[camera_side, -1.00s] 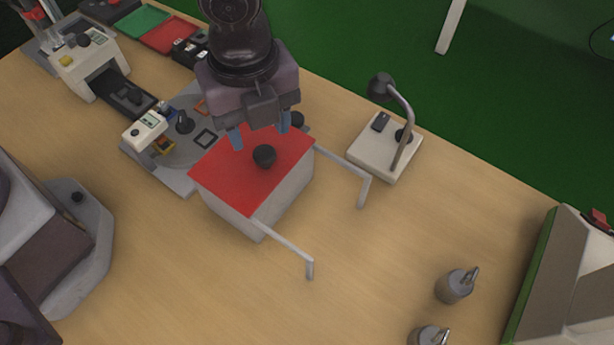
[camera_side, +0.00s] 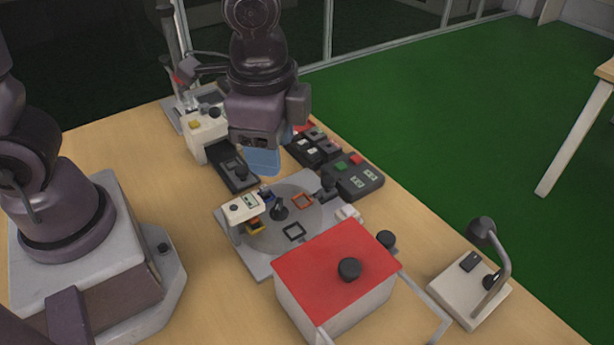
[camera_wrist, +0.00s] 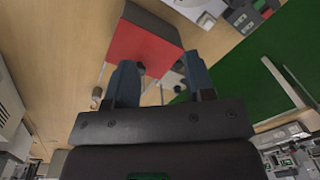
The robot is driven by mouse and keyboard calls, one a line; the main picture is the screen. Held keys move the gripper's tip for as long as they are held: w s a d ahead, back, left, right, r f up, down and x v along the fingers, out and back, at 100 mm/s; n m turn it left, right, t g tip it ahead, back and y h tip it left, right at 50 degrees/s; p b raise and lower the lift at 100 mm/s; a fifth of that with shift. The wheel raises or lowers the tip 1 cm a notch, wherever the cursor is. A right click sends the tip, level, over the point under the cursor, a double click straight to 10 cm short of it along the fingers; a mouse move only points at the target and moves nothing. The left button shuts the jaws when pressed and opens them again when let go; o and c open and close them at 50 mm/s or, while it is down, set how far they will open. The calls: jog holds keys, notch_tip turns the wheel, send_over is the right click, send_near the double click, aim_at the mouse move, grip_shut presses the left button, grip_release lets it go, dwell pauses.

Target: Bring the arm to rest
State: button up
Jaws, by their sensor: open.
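My gripper (camera_side: 266,161) is raised over the table in the side view, near the far edge of the round-disc fixture (camera_side: 262,225). Its blue fingers overlap each other there. In the wrist view my gripper (camera_wrist: 160,82) shows two spread fingers with nothing between them but the background. The box also shows beyond the fingers in the wrist view (camera_wrist: 140,48).
A white device with a dark slide (camera_side: 235,172) stands behind the fixture. A control box with red and green buttons (camera_side: 352,176) is to the right of the gripper. A lamp-like stand (camera_side: 470,287) is at the right edge. Clear wood lies at the left of the fixture.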

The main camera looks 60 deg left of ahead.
jog(key=s+a+r+n+t, duration=0.5)
jog(key=s+a+r+n, duration=0.2)
jog(key=a, duration=0.5)
notch_tip(320, 180, up, 3)
jog(key=n, duration=0.2)
jog(key=shift+n, duration=0.3)
jog(key=shift+c, duration=0.2)
